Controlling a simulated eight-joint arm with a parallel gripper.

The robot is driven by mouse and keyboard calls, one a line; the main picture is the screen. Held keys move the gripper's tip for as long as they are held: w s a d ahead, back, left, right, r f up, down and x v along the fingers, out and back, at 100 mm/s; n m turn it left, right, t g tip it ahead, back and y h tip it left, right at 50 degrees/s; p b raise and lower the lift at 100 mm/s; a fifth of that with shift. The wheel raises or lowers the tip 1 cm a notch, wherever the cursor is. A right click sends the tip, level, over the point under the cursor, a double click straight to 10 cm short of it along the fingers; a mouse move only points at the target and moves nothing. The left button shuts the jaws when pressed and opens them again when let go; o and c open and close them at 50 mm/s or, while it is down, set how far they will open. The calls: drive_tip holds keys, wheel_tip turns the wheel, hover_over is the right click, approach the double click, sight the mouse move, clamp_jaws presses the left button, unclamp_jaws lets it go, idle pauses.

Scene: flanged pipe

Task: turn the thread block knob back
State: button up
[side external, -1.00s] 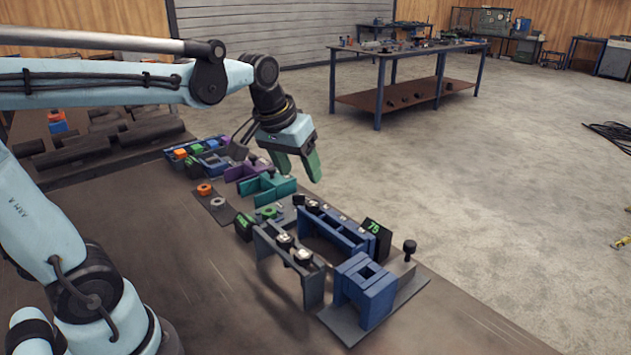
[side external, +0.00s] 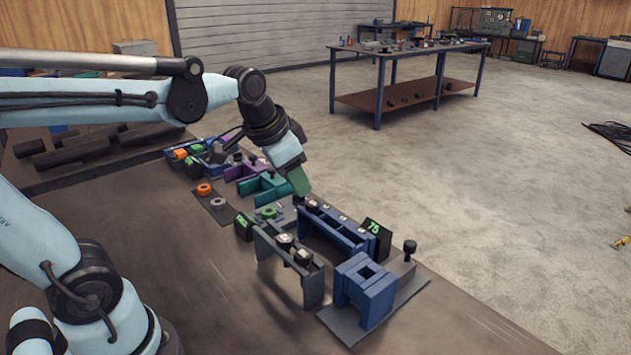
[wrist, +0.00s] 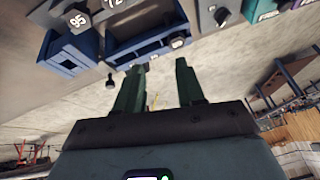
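My gripper (side external: 300,187) points down beside the far end of the long blue frame (side external: 335,232). In the wrist view its two green fingers (wrist: 160,80) stand apart with nothing between them. A black knob (side external: 299,199) is just below the fingertips in the side view; contact cannot be told. Another black knob (side external: 410,247) stands upright on the grey plate behind the blue block with a square opening (side external: 365,285). In the wrist view a dark knob (wrist: 221,15) shows right of the fingers, and another (wrist: 110,80) left of them. No label shows which is the thread block's knob.
A dark grey bridge (side external: 290,255) with round black pieces stands in front of the long frame. Teal (side external: 268,187) and purple fixtures stand farther back. The table's front left is clear.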

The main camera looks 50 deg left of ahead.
drive_tip(key=w+a+m+g, duration=0.3)
drive_tip(key=w+a, duration=0.5)
drive_tip(key=m+g, duration=0.2)
drive_tip(key=m, duration=0.1)
hover_over(299, 199)
wheel_tip(299, 199, down, 3)
drive_tip(key=shift+h, duration=0.3)
drive_tip(key=f, duration=1.2)
drive_tip(key=shift+w+a, duration=0.15)
drive_tip(key=shift+a, duration=0.1)
clamp_jaws()
